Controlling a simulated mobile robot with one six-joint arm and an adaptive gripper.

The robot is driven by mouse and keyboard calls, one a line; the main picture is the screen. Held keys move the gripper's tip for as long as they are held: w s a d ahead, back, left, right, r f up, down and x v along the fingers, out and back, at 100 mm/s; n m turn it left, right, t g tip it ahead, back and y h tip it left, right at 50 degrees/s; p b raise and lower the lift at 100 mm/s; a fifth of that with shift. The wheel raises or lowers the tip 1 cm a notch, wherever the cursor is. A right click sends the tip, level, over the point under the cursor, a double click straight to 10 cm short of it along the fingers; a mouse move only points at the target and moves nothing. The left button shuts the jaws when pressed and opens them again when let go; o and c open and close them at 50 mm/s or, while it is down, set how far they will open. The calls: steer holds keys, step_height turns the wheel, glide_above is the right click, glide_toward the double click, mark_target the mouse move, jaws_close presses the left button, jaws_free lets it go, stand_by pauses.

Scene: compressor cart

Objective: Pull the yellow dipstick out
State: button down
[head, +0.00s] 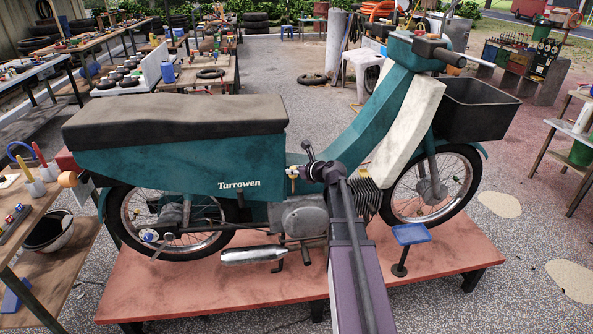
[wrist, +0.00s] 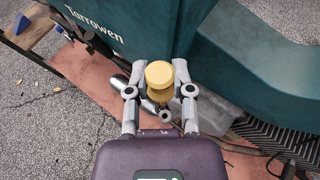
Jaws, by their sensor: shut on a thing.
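The yellow dipstick (wrist: 159,74) shows in the wrist view as a round yellow cap with a narrower yellow part below it. My gripper (wrist: 160,84) has one grey finger on each side of the yellow part and is shut on it. The dipstick's lower end is hidden, so I cannot tell how far it sits in the engine. A small yellowish piece shows by the fingers there, too small to make out.
The moped stands on a reddish platform (head: 180,292). Dark engine fins (wrist: 272,137) are right of my gripper in the wrist view. A blue-topped stand (head: 410,234) is at the platform's right front. A workbench (head: 50,225) stands at left.

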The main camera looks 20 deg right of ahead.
steer(key=shift+r+p, duration=0.7)
steer(key=shift+r, duration=0.15)
steer(key=shift+r+p, duration=0.3)
steer(key=shift+p, duration=0.05)
step_height(320, 180, up, 9)
steer(key=p, duration=0.9)
steer(key=shift+w+r, duration=0.15)
